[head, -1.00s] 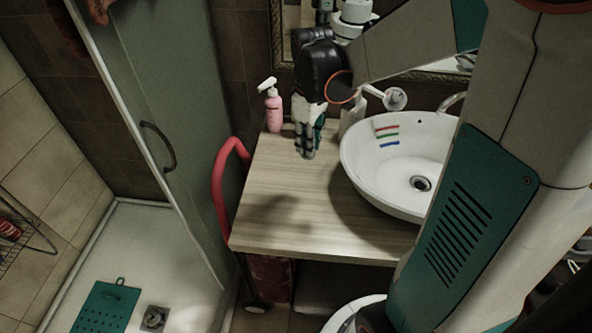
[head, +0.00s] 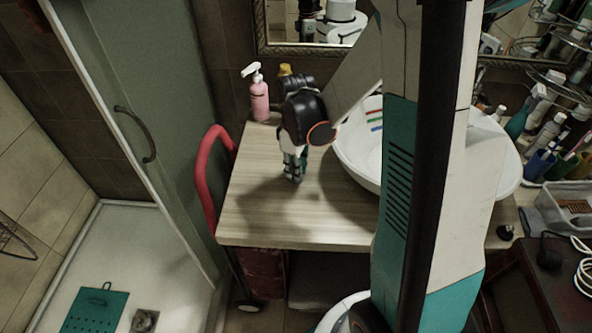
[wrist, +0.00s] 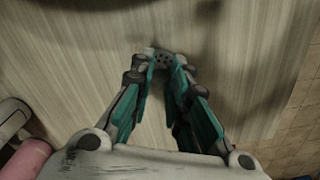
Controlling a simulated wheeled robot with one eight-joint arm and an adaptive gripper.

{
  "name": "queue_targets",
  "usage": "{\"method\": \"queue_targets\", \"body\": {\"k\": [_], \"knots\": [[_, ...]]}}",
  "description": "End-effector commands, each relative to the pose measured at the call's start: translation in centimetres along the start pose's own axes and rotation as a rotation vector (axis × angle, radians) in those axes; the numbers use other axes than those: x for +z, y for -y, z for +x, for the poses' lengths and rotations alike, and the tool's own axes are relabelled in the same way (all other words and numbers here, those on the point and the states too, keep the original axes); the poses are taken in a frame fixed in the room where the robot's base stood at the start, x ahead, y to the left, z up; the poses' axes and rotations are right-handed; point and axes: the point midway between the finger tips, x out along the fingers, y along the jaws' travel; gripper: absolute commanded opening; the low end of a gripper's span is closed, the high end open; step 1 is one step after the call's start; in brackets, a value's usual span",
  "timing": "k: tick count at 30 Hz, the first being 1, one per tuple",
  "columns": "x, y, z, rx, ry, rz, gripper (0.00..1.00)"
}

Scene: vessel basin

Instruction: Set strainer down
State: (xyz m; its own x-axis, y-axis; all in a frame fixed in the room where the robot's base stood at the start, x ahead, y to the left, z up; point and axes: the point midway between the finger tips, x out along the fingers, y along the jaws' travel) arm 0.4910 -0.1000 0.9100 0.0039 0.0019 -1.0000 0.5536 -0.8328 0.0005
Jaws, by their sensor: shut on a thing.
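A small grey strainer with dark holes (wrist: 163,58) is between my fingertips in the wrist view. My gripper (wrist: 162,68) is shut on it, over the wooden countertop (wrist: 80,65). In the head view my gripper (head: 293,177) points down over the middle of the countertop (head: 262,222), left of the white vessel basin (head: 350,152). The strainer is too small and covered to make out there. I cannot tell whether it touches the wood. My arm column hides much of the basin and its drain.
A pink soap bottle (head: 259,98) stands at the counter's back left. A red curved handle (head: 205,165) rises beside the left edge. Bottles and cups (head: 545,150) crowd the right side. The counter's front left is clear.

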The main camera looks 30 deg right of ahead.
Motion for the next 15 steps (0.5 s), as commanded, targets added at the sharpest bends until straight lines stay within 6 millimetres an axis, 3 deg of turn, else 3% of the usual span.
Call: {"method": "queue_targets", "body": {"k": [11,12,14,15], "knots": [[0.02,0.02,0.44,0.000,0.000,0.000,0.00],[0.02,0.02,0.37,0.000,0.000,0.000,0.22],[0.02,0.02,0.32,0.000,0.000,0.000,0.36],[0.02,0.02,0.32,0.000,0.000,0.000,0.36]]}}
